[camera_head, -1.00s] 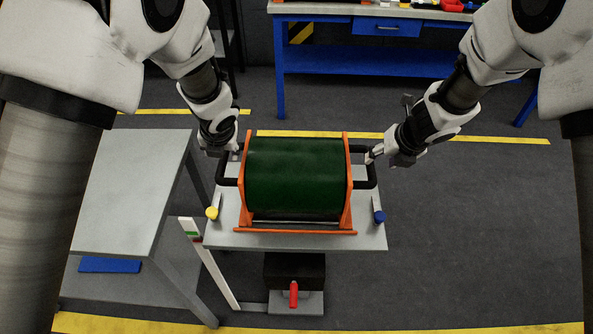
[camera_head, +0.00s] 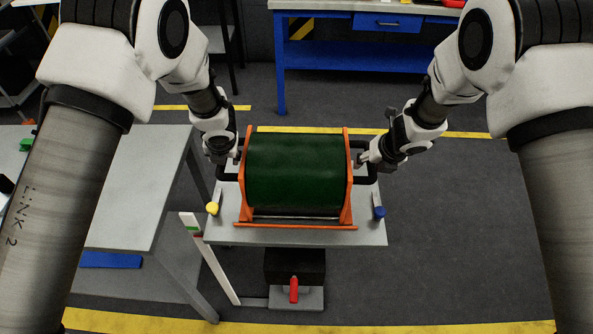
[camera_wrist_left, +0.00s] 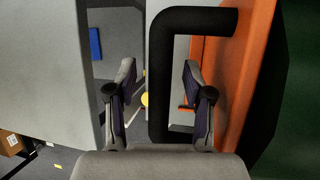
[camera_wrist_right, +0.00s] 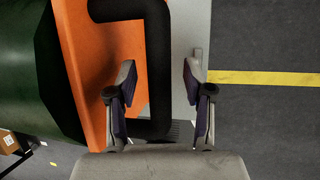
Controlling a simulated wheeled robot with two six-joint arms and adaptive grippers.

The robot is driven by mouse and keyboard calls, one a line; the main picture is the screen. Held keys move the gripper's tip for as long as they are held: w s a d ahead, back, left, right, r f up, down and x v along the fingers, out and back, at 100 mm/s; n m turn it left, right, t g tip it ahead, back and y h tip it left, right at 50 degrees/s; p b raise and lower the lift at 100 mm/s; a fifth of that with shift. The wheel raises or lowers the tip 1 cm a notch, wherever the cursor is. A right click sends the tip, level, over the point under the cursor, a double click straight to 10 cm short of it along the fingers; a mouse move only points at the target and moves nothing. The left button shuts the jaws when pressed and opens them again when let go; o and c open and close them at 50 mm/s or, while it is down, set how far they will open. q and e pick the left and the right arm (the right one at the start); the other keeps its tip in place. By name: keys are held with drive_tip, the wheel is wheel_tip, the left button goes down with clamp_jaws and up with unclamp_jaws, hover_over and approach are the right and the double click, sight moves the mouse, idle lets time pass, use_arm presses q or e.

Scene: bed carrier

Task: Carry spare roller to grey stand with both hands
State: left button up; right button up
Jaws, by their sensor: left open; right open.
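The spare roller (camera_head: 296,172) is a dark green drum in an orange frame, with a black handle on each side. It rests on a grey-topped stand (camera_head: 225,236). My left gripper (camera_wrist_left: 160,90) is open, with the left black handle (camera_wrist_left: 160,75) between its fingers. My right gripper (camera_wrist_right: 158,90) is open, with the right black handle (camera_wrist_right: 158,60) between its fingers. In the head view the left gripper (camera_head: 234,158) and the right gripper (camera_head: 362,160) are at the two handles.
A grey table (camera_head: 135,185) stands close on the left, its right edge near the stand. A blue workbench (camera_head: 360,62) is at the back. A yellow knob (camera_head: 212,208), a blue knob (camera_head: 379,212) and a red pedal (camera_head: 293,290) are on the stand. The floor right of it is clear.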

use_arm(q)
clamp_jaws()
use_arm(e)
clamp_jaws()
use_arm(q)
drive_tip(key=shift+r, duration=0.15)
use_arm(e)
drive_tip(key=shift+r, duration=0.15)
